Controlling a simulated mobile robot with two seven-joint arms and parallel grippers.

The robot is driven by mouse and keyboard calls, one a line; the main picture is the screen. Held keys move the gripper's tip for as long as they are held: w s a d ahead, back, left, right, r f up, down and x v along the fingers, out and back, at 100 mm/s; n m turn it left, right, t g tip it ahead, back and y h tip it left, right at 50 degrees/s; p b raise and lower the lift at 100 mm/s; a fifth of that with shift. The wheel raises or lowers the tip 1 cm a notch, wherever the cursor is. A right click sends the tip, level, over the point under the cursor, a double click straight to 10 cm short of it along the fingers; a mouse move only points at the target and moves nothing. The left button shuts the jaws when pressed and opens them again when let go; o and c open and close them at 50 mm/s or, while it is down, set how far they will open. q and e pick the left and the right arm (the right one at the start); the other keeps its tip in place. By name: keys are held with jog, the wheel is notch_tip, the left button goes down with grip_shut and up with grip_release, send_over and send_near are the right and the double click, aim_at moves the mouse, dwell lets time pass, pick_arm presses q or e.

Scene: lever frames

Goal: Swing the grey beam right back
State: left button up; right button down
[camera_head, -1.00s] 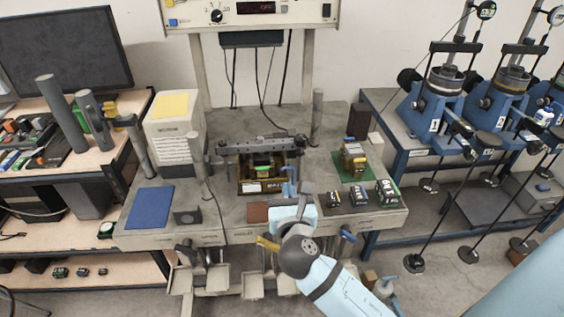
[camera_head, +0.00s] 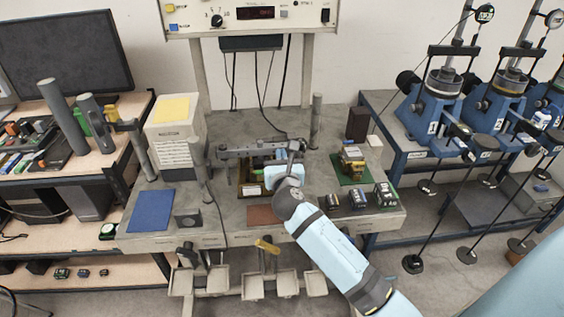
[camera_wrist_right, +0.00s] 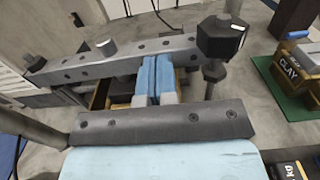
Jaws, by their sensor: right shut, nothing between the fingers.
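The grey beam (camera_head: 238,152) lies across the top of an open box on the bench, running left to right. My left gripper is out of view.
The box (camera_head: 252,189) sits under the beam. Upright grey posts (camera_head: 316,120) stand on the bench. A green mat (camera_head: 352,172) with a block and several small black blocks (camera_head: 358,199) are at the right. A blue mat (camera_head: 150,209) lies left.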

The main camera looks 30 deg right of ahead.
jog(key=w+y+p, duration=0.1)
jog(key=d+n+t+y+p, duration=0.1)
jog(key=shift+w+d+r+n+p, duration=0.1)
jog(key=shift+w+d+n+p, duration=0.05)
jog(key=shift+w+n+p, duration=0.2)
dwell(0.5)
jog(key=shift+s, duration=0.1)
